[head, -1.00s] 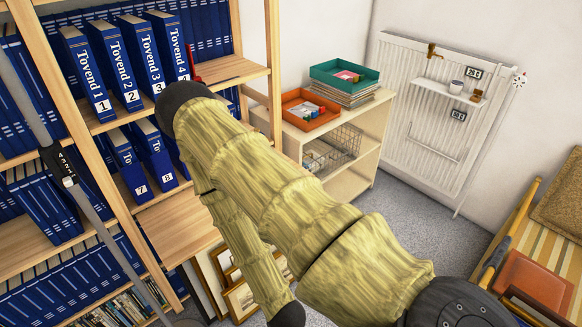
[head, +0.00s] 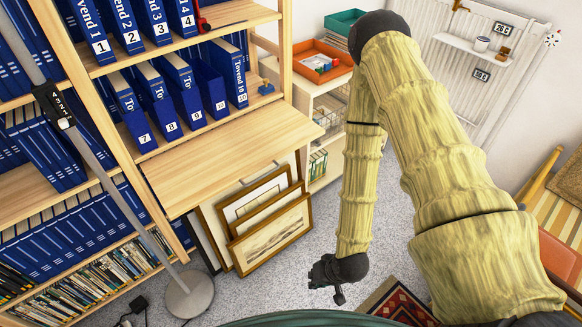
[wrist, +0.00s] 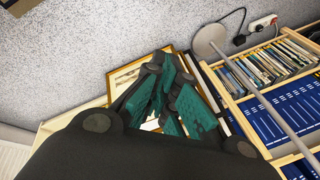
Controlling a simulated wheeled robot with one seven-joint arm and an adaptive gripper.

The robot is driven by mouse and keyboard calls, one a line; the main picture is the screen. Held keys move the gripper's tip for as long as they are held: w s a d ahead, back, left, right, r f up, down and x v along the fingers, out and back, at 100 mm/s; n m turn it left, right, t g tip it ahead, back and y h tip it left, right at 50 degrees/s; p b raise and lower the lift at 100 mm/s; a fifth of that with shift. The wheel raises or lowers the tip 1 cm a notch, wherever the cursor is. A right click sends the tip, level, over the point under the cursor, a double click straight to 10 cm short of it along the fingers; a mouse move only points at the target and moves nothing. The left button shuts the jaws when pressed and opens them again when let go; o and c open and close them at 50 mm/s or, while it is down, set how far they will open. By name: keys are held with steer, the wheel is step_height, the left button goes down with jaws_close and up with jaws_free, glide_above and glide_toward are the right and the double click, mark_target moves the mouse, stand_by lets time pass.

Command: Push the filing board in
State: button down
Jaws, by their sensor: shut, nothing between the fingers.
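The filing board (head: 225,155) is a flat pale-wood panel in the head view. It sticks out from the bookcase below the binders numbered 7 to 10, and its top is bare. My gripper (head: 335,283) is to the right of the board and below it in the picture, apart from it, with dark fingers. In the wrist view my gripper (wrist: 168,98) shows teal finger pads close together with nothing held. I cannot make out the board with certainty in the wrist view.
Framed prints (head: 268,222) lean on the floor under the board. A lamp base (head: 188,294) with a grey pole stands in front of the bookcase. A low shelf unit (head: 318,95) with an orange tray (head: 318,62) stands behind. A patterned rug (head: 398,300) lies at bottom right.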

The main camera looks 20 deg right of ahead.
steer(key=w+m+t+y+b, duration=0.2)
steer(key=w+m+t+b, duration=0.1)
steer(key=w, duration=0.6)
steer(key=m+t+y+b, duration=0.2)
steer(key=m+t+b, duration=0.5)
steer(key=t+b, duration=0.3)
glide_toward(282, 157)
steer(key=shift+t, duration=0.3)
steer(key=p+x, duration=0.2)
steer(key=x, duration=0.3)
steer(key=shift+w+a+f, duration=0.1)
steer(key=shift+w+a, duration=0.15)
steer(key=shift+w, duration=0.05)
steer(key=shift+w+a, duration=0.2)
steer(key=shift+w, duration=0.45)
steer(key=shift+w, duration=0.1)
